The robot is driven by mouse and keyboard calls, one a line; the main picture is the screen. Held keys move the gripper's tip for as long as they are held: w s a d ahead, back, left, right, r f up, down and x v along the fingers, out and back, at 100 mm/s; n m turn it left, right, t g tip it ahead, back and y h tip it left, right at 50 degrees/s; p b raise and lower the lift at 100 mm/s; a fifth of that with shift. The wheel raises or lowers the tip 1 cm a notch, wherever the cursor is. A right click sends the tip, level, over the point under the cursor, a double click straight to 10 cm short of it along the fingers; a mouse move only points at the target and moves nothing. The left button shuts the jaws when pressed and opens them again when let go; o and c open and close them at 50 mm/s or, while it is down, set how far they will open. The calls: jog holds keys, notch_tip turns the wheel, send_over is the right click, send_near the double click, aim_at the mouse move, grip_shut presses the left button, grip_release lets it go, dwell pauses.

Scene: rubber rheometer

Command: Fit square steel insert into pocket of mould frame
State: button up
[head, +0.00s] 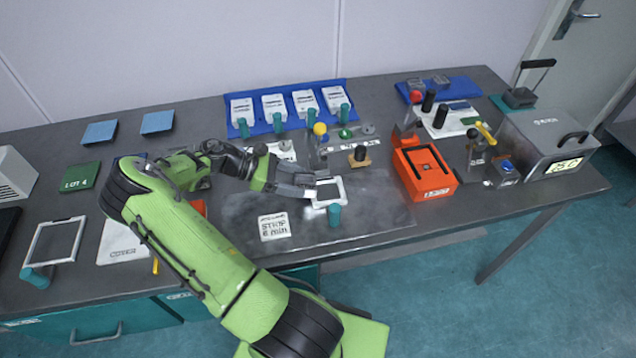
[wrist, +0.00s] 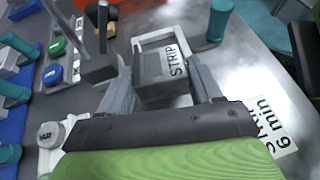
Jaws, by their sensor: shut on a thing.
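My gripper (head: 310,187) is shut on the square steel insert (wrist: 151,68), a grey block with a white face marked STRIP. In the wrist view the block sits between the two fingers of my gripper (wrist: 162,72). The mould frame (head: 342,186) is a pale square frame with a teal handle (head: 334,216), lying on the bench mat. In the wrist view the frame (wrist: 183,33) shows just beyond the insert, which hides much of its pocket. My gripper is at the frame's left side in the head view. I cannot tell whether the insert touches the frame.
An orange device (head: 423,172) stands to the right, and a blue tray (head: 257,127) with several white blocks lies behind. The mat right of the frame is clear.

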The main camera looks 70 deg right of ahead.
jog(key=shift+s+d, duration=0.3)
jog(key=shift+s, duration=0.6)
jog(key=s, duration=0.1)
jog(key=s+d, duration=0.1)
jog(key=s, duration=0.2)
jog(key=shift+d+f, duration=0.15)
jog(key=shift+f, duration=0.2)
jog(key=shift+d+f, duration=0.1)
jog(key=shift+f, duration=0.05)
jog(key=o, duration=1.4)
